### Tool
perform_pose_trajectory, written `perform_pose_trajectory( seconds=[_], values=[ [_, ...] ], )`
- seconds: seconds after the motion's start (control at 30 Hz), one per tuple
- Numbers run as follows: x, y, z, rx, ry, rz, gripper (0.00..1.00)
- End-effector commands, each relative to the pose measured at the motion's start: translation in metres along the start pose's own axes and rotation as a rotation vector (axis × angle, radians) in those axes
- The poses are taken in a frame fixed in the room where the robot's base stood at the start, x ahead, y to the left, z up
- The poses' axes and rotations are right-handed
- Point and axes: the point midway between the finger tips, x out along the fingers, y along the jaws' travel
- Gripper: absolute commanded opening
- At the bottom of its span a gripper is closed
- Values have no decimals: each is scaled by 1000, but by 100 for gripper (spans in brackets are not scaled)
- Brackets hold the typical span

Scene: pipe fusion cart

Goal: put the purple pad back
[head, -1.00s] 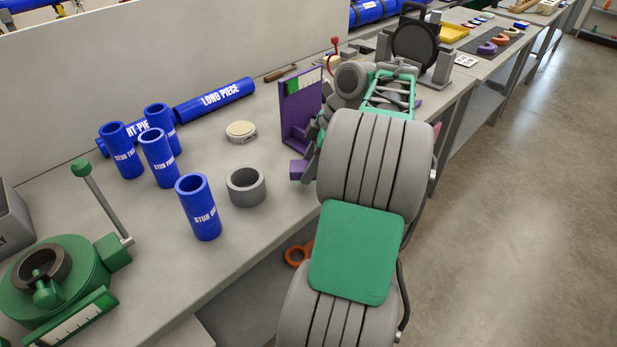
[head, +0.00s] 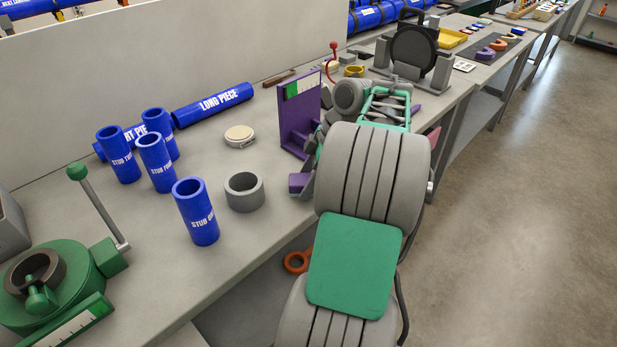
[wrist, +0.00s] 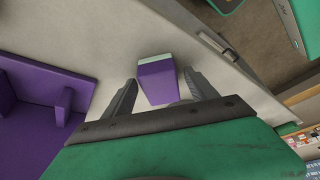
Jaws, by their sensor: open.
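The purple pad, a small block with a pale green end face (wrist: 157,82), shows in the wrist view in front of the bench top. My gripper (wrist: 160,77) is open, with one grey finger on each side of the pad and visible gaps between. In the head view a small purple block (head: 299,183) shows at the bench's front edge, beside my arm, which hides most of the gripper. A purple stand with a green and white panel (head: 299,115) is just behind it; its purple plates (wrist: 40,110) are left in the wrist view.
A grey ring (head: 244,192) and blue stub pipes (head: 196,212) stand on the bench left of my arm. A round cream item (head: 240,135) lies behind them. A black disc on a grey stand (head: 413,50) is farther back. Open floor lies to the right.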

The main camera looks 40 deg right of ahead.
Motion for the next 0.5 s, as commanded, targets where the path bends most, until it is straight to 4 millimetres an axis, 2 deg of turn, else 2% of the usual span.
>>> perform_pose_trajectory(
  seconds=[0.17, 0.4, 0.5],
  values=[
    [-21, 1, -2, 0, 0, 2, 67],
    [-86, 1, -3, 1, -1, 1, 67],
    [-108, 1, -3, 1, 0, 2, 67]
  ],
)
